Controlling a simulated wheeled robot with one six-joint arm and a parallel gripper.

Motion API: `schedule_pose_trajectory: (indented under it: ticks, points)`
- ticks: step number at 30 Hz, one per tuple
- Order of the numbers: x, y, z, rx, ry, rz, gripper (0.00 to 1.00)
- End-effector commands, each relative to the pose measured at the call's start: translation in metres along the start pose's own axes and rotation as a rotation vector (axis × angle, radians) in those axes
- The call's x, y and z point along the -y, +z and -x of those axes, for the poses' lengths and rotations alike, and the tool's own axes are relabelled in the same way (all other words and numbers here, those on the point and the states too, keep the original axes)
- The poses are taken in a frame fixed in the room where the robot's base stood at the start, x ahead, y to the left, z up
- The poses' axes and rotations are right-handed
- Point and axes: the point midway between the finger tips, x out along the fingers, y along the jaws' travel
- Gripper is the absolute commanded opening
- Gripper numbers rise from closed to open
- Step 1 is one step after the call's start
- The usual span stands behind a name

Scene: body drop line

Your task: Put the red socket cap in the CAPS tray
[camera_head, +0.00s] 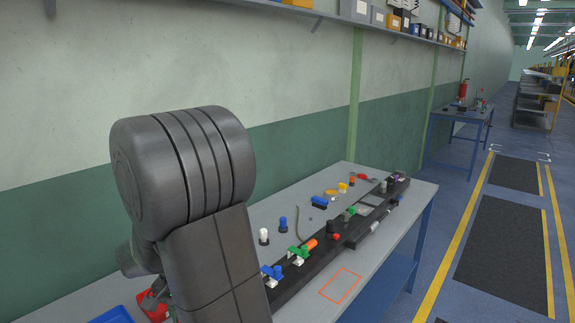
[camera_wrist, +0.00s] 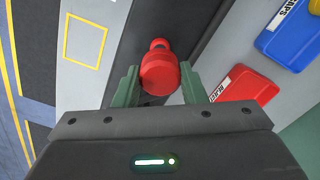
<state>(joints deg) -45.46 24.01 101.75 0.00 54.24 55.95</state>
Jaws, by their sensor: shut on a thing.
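The red socket cap (camera_wrist: 160,73) is between the two green fingers of my gripper (camera_wrist: 160,84) in the wrist view. My gripper is shut on it and holds it over a dark strip along the bench. A blue tray (camera_wrist: 292,38) with a partly cut-off label ending in "APS" is at the upper right of the wrist view, apart from the cap. The blue tray also shows at the bottom left of the head view (camera_head: 114,316). My gripper and the held cap are hidden behind my arm in the head view.
A red tray (camera_wrist: 246,92) with a partly hidden label lies between my gripper and the blue tray. The grey bench (camera_head: 405,217) carries a dark rail with several coloured parts, and a white cap (camera_head: 264,235) and a blue cap (camera_head: 283,224) stand behind it.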

Motion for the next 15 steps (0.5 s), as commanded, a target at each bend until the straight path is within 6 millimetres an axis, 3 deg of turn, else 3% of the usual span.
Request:
schedule_pose_trajectory:
  ticks: [5,15]
  points:
    - [0.0001,-0.0001,0.012,0.0,0.0,0.0,0.0]
    - [0.0,0.0,0.0117,0.0,0.0,0.0,0.0]
